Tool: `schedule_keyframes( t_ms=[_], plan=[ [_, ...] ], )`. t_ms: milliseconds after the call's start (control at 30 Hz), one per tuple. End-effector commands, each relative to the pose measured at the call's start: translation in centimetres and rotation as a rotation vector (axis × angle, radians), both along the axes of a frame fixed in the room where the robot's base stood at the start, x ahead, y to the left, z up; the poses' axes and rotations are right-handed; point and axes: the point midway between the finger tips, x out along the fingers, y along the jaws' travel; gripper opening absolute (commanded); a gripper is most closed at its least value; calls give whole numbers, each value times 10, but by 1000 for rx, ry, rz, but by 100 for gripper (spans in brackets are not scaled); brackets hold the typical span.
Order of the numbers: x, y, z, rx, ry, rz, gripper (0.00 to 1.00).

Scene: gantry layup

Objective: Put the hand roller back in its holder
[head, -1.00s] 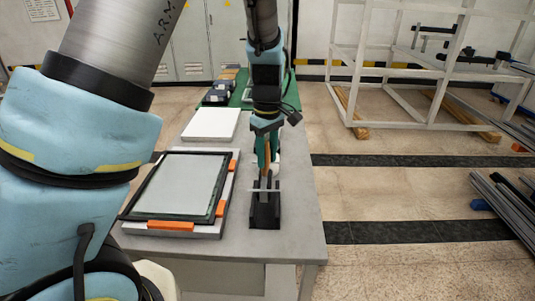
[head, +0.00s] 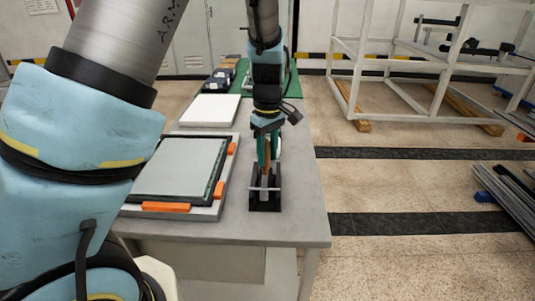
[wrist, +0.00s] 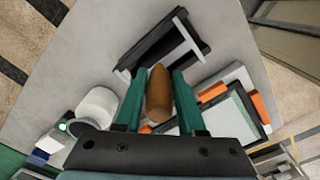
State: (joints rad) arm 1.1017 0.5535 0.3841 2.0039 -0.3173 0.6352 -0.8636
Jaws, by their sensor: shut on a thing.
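The hand roller's brown handle (wrist: 157,95) stands between the two green fingers of my gripper (wrist: 157,100) in the wrist view. My gripper (head: 267,160) is shut on it and points down in the head view. The black holder (head: 265,204) is on the near right part of the table, directly below the gripper. In the wrist view the holder (wrist: 150,45) lies beyond the fingertips. A light bar crosses the holder's front; I cannot tell whether it belongs to the roller or the holder. The roller's lower end is hidden, and so is any contact with the holder.
A framed panel with orange clamps (head: 166,207) lies left of the holder. A white block (head: 208,109) is behind it. A white cylinder (wrist: 98,105) stands near the gripper. The grey table (head: 300,222) is clear right of the holder. A white frame rack stands on the floor behind.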

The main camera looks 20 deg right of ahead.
Motion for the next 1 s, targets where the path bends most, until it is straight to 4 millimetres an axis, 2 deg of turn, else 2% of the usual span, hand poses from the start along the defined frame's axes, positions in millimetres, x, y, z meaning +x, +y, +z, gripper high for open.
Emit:
schedule_keyframes(
  t_ms=[700, 733, 1000],
  plan=[
    [0, 0, -12, -1, -1, 0, 0],
    [0, 0, -11, -1, -1, 0, 42],
    [0, 0, -11, 0, 0, 0, 72]
  ],
)
